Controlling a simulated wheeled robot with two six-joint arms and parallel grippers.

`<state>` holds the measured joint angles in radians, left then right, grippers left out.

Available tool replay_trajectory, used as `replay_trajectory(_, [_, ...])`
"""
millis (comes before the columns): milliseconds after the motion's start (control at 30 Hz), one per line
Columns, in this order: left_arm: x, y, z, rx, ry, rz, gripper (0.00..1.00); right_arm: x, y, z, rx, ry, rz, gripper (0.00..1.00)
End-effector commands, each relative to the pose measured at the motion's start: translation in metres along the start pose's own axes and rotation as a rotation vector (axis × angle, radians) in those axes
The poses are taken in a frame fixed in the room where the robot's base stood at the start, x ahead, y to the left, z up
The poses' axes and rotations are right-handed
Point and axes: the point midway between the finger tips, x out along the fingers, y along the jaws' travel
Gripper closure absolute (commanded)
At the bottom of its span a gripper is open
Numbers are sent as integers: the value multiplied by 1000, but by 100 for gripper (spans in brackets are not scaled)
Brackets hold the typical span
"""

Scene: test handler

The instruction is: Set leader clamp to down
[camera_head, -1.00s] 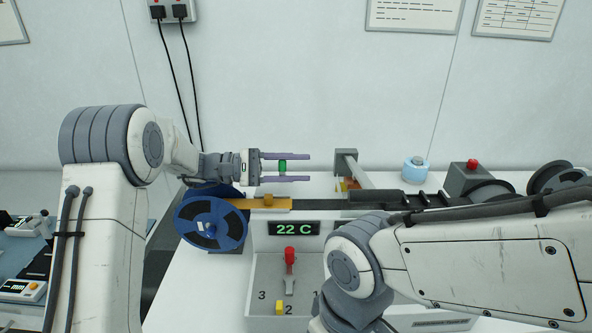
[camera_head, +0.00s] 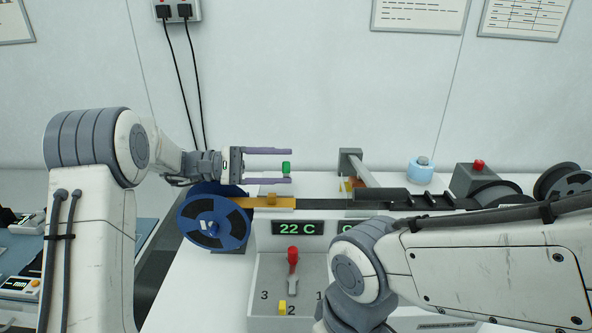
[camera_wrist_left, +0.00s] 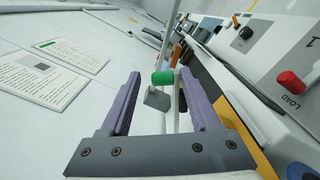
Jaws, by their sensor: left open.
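A small green handle (camera_head: 286,168) stands above the handler's track, and I take it to be on the leader clamp. In the left wrist view the green handle (camera_wrist_left: 162,77) lies between the fingers near their tips, with a grey block just below it. My left gripper (camera_head: 291,166) is open, its purple fingers pointing right above and below the handle in the head view. I see no finger touching it. The base of the handle is hard to make out. My right arm crosses the lower right, and its gripper is not in view.
A blue reel (camera_head: 214,222) stands left of the orange track (camera_head: 250,202). Below is a display (camera_head: 297,229) reading 22 C and a red-tipped lever (camera_head: 293,256) among numbered positions. A grey post (camera_head: 350,161) and a box with a red button (camera_head: 479,165) stand right.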

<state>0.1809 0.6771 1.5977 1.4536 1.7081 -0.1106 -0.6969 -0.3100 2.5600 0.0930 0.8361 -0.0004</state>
Motion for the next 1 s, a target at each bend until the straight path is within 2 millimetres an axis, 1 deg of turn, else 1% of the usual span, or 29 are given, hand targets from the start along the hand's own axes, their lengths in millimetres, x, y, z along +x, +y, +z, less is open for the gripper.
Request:
replay_trajectory(33, [-12, -2, -2, 2, 4, 1, 38, 5, 0, 0, 0, 0, 0, 46])
replay_trajectory(100, [-26, -2, -2, 2, 3, 2, 38, 8, 1, 0, 0, 0, 0, 46])
replay_trajectory(200, [-41, -1, -1, 1, 2, 1, 38, 10, 1, 1, 0, 0, 0, 46])
replay_trajectory(300, [-51, -1, -1, 0, 1, 0, 38, 12, 1, 1, 0, 0, 0, 46])
replay_trajectory(433, [-57, -1, 0, -1, -1, -1, 38, 12, 1, 1, 0, 0, 0, 46])
replay_trajectory(700, [-57, 0, 0, -1, -1, -2, 38, 12, 1, 1, 0, 0, 0, 46])
replay_trajectory(767, [-53, -2, 2, -3, -2, -15, 38, 12, 1, 1, 0, 0, 0, 46])
replay_trajectory(867, [-30, -14, 12, -14, -2, -94, 38, 12, 1, 1, 0, 0, 0, 46])
replay_trajectory(967, [11, -44, 36, -23, 1, -266, 38, 12, 1, 1, 0, 0, 0, 46])
replay_trajectory(1000, [28, -62, 49, -19, 4, -360, 38, 12, 1, 1, 0, 0, 0, 46])
